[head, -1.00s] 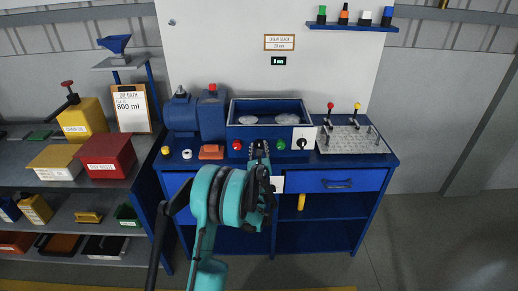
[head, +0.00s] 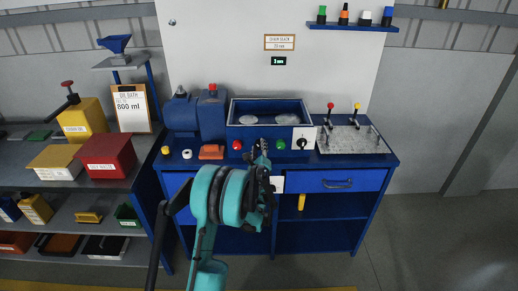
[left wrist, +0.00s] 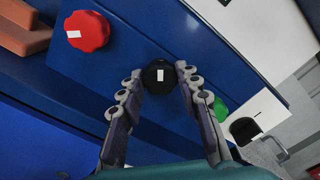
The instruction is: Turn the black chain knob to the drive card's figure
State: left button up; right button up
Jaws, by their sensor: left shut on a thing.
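The black chain knob (left wrist: 155,88) has a white mark on its face. It sits on the blue bench front between the two fingers of my left gripper (left wrist: 159,82) in the left wrist view. The fingers are shut on its sides. In the head view my left gripper (head: 262,150) reaches the bench front and hides the knob. A framed card (head: 279,42) on the white wall panel reads chain slack, with a figure that looks like 20 mm. A small dark display (head: 279,61) below it shows green characters in mm, too small to read surely. My right gripper is not visible.
A red knob (left wrist: 87,31) and a green knob (left wrist: 220,111) flank the black one. A white plate with a black switch (head: 303,138) is to the right. The blue bench carries a trough (head: 268,103) and a perforated plate with levers (head: 350,140). Shelves stand left.

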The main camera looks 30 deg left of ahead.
pick_arm(q)
jog(key=n, duration=0.4)
jog(key=shift+n, duration=0.3)
jog(key=n, duration=0.3)
jog(key=shift+n, duration=0.3)
jog(key=n, duration=0.4)
jog(key=shift+f+n, duration=0.1)
jog(key=shift+n, duration=0.2)
jog(key=n, duration=0.3)
jog(key=shift+n, duration=0.3)
jog(key=n, duration=1.2)
jog(key=shift+d+n, duration=0.1)
jog(key=shift+n, duration=1.9)
